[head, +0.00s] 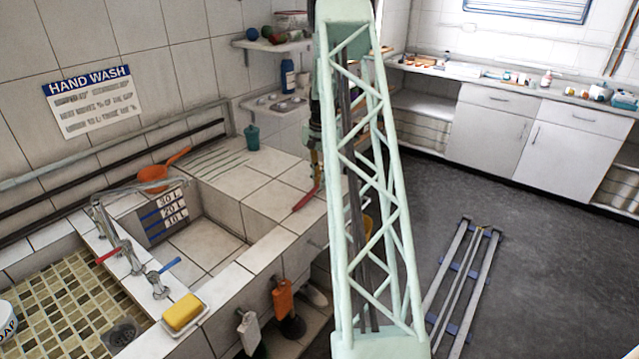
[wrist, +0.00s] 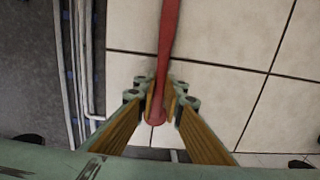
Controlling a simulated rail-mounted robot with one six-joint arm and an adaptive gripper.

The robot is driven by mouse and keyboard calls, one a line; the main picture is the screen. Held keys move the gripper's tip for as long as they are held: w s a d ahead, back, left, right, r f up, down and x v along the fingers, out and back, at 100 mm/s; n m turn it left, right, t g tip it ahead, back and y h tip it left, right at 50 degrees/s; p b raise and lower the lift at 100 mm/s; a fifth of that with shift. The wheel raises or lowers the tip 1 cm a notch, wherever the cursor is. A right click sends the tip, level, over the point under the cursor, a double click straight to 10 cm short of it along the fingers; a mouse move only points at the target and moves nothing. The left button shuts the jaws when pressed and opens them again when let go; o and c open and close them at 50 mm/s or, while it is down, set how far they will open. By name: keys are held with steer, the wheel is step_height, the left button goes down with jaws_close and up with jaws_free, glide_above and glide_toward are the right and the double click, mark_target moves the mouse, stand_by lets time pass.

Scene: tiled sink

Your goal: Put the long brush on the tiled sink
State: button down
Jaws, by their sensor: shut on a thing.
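The long brush shows as a red handle (wrist: 170,45) in the wrist view, running from the top edge down between my fingers; its far end is out of that view. My gripper (wrist: 160,105) is shut on the handle near its end. In the head view a red piece of the brush (head: 306,199) shows over the right edge of the tiled sink (head: 262,200), beside my gripper (head: 317,165). My green lattice arm hides part of the gripper and perhaps more of the brush. I cannot tell whether the brush touches the tiles.
An orange scoop (head: 160,176) lies by the basin and a teal cup (head: 252,137) stands at the back. A yellow sponge (head: 183,312) is at the front. Brushes (head: 283,298) hang on the sink's front. The tiles left of my gripper are mostly clear.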

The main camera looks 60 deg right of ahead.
stand_by(0.3)
steer(key=c, duration=2.7)
jaws_free()
steer(key=shift+f, duration=0.1)
steer(key=shift+s+r+p, duration=0.2)
steer(key=shift+r+p, duration=0.7)
steer(key=shift+r, duration=5.25)
